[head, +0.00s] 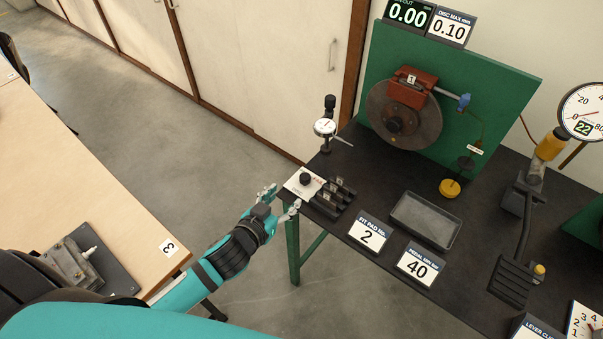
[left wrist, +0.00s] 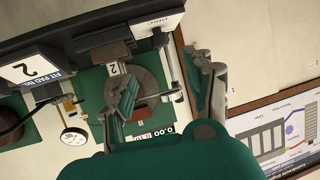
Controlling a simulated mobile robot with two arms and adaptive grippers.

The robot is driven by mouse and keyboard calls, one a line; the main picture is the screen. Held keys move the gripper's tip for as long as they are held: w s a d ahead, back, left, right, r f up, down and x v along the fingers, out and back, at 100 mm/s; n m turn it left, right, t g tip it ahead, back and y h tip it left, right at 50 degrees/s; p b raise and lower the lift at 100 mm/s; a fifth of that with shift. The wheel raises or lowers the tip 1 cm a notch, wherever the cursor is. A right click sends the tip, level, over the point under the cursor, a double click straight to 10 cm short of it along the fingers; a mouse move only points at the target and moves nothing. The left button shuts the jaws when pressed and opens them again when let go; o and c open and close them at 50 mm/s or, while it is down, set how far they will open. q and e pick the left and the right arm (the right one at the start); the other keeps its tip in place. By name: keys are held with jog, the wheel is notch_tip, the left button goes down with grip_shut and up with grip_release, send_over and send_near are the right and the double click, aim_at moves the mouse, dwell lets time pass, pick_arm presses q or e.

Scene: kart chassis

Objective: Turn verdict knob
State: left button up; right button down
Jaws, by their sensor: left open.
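The verdict knob (head: 305,179) is a small black knob on a white plate (head: 297,188) at the near left corner of the dark workbench. In the left wrist view the white plate (left wrist: 158,24) shows near the top, with the dark knob (left wrist: 160,39) at its edge. My left gripper (head: 282,198) is open and empty, just left of and in front of the plate in the head view. Its two fingers (left wrist: 162,72) are spread in the left wrist view. No contact with the knob is visible. My right gripper is in neither view.
Black brake pads (head: 333,197) sit right beside the knob plate. A dial gauge (head: 325,127) stands behind it. A grey tray (head: 426,221) and number cards (head: 367,232) lie further right. The brake disc (head: 403,120) is on a green panel. Open floor lies left of the bench.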

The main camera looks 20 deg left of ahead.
aim_at(305, 177)
pick_arm(q)
jog(key=x, duration=1.3)
jog(key=shift+w+a+f+p, duration=0.1)
jog(key=shift+a+p, duration=0.1)
jog(key=shift+p, duration=0.15)
jog(key=shift+w+f, duration=0.2)
jog(key=shift+w, duration=0.15)
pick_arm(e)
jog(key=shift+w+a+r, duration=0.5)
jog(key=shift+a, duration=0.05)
pick_arm(q)
grip_shut()
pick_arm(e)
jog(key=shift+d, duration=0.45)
